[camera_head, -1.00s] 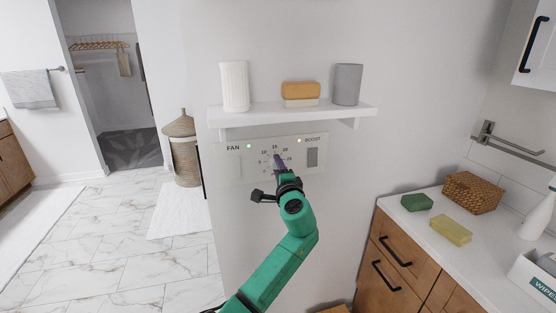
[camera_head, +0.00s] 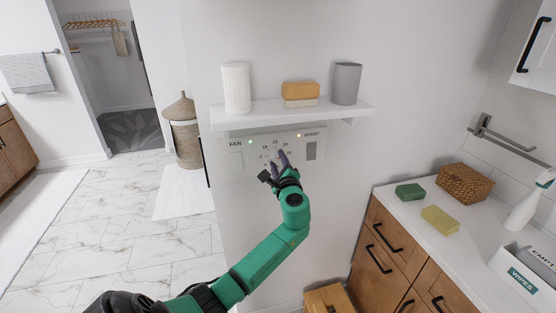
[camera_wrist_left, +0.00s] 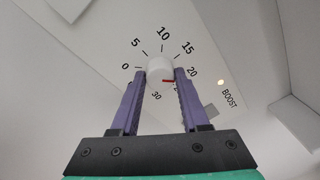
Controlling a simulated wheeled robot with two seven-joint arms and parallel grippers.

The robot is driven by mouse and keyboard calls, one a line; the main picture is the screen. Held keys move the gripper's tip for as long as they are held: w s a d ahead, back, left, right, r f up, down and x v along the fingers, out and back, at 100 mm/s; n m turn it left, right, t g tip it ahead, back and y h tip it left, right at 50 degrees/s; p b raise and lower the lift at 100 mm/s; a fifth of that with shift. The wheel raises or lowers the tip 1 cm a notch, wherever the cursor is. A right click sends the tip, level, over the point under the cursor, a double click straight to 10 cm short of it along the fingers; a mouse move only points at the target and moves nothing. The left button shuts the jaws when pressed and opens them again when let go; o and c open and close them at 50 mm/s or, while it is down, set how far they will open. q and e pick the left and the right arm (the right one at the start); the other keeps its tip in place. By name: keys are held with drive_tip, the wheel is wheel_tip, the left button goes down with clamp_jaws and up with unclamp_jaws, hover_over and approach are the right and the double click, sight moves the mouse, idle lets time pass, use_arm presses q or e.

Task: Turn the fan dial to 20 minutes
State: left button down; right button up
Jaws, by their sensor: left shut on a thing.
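The fan panel (camera_head: 237,158) is on the wall under a shelf, with the word FAN at left and BOOST at right. In the left wrist view the white round fan dial (camera_wrist_left: 160,66) has numbers around it from 0 to 30. A red mark on its lower edge points right, a little below the 20; the number there is hidden by a finger. My left gripper (camera_head: 281,160) is at the panel, its purple fingers on both sides of the dial. In the left wrist view the gripper (camera_wrist_left: 164,72) is shut on the dial. My right gripper is not in view.
The shelf (camera_head: 290,112) above holds a white ribbed cup (camera_head: 236,88), soap bars (camera_head: 300,93) and a grey cup (camera_head: 346,84). A grey rocker switch (camera_head: 311,151) is right of the dial. A counter (camera_head: 405,207) with sponges and a basket stands at right.

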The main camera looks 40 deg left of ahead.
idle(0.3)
use_arm(q)
drive_tip(key=shift+c, duration=1.9)
unclamp_jaws()
drive_tip(key=b+v, duration=0.3)
drive_tip(key=v, duration=1.1)
drive_tip(key=shift+d+b, duration=0.25)
drive_tip(key=shift+b, duration=0.1)
drive_tip(key=shift+s, duration=0.1)
